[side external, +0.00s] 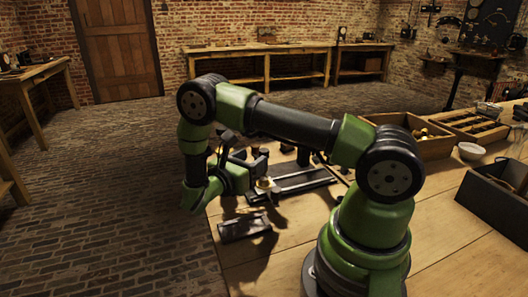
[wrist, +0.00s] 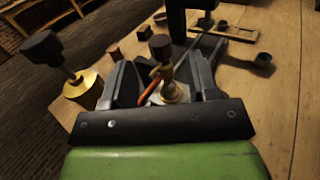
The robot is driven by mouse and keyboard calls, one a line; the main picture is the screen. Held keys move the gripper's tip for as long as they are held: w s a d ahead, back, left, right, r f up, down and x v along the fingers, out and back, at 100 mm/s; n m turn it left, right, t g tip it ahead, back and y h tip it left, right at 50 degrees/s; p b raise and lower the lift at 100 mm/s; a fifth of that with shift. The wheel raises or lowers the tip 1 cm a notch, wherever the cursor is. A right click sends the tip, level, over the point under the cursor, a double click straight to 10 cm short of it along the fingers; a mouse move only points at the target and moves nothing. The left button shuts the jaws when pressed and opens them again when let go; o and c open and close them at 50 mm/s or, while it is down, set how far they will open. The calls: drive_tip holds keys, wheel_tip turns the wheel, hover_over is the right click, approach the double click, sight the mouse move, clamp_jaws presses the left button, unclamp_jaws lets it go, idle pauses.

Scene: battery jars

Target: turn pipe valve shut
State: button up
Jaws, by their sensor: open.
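A small brass fitting with a dark knob (wrist: 160,47), which looks like the pipe valve, stands between my gripper's fingers in the wrist view. Its brass stem and pale base show below the knob, with an orange-red strip beside them. My gripper (wrist: 163,82) is open, one dark finger on each side of the fitting; I cannot tell whether either touches it. In the side view my gripper (side external: 257,165) is low over the near left part of the bench, by a small brass piece (side external: 265,184). My arm partly hides the fitting there.
A dark tray (side external: 303,184) and a dark block (side external: 244,227) lie close by. A wooden box (side external: 432,148) and white bowl (side external: 471,151) stand further right.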

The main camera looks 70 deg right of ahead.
sight(261, 153)
drive_tip(key=d, duration=0.2)
drive_tip(key=s+d, duration=0.1)
drive_tip(key=d, duration=0.2)
drive_tip(key=shift+s+d, duration=0.1)
drive_tip(key=shift+d, duration=0.2)
drive_tip(key=c, duration=0.9)
